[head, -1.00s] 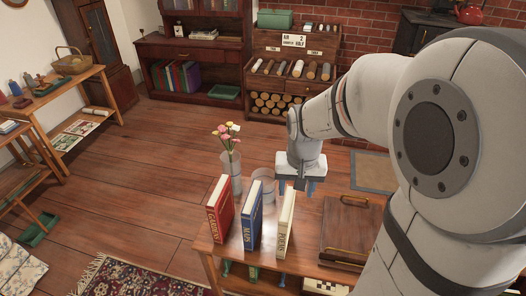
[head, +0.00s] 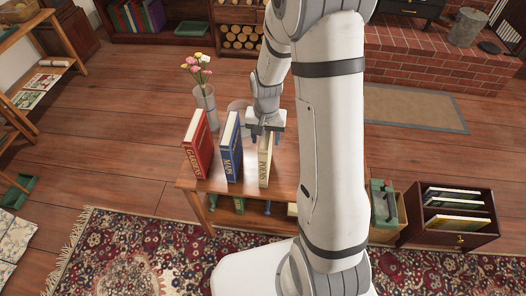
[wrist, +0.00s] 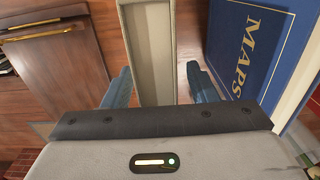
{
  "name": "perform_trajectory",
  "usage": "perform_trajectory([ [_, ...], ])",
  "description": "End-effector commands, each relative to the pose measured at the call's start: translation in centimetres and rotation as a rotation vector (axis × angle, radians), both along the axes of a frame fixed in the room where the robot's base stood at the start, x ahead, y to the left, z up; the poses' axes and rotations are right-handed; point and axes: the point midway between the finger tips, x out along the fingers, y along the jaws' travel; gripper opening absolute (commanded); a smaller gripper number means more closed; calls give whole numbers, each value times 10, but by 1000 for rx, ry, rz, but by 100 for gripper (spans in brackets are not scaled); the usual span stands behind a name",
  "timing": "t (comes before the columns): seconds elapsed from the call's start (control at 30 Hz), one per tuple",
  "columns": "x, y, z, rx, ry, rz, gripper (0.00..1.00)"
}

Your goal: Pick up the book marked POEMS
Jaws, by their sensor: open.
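The cream book marked POEMS (head: 264,168) stands upright on the small wooden table (head: 284,198), at the right end of three spaced books. My gripper (head: 265,138) is open at its top. In the wrist view the pale book (wrist: 149,45) lies between the two blue fingers of my gripper (wrist: 160,86), with a gap visible on each side. The book's lower part is hidden in the wrist view. The blue MAPS book (head: 231,150) stands just left of it and also shows close to one finger in the wrist view (wrist: 250,50).
A red book (head: 198,146) stands at the left end of the table. A wooden case (wrist: 60,60) lies on the other side of POEMS. A divided box (head: 450,215) sits on the floor at right.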

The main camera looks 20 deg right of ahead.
Motion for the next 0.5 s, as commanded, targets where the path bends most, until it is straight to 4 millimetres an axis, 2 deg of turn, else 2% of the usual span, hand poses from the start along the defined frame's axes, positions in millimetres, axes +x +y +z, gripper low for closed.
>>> perform_trajectory([
  [0.1, 0, 0, -10, 0, 1, 0, 53],
  [0.33, 0, 0, -11, 0, -1, 0, 53],
  [0.5, 0, 0, -11, 0, -1, 0, 40],
])
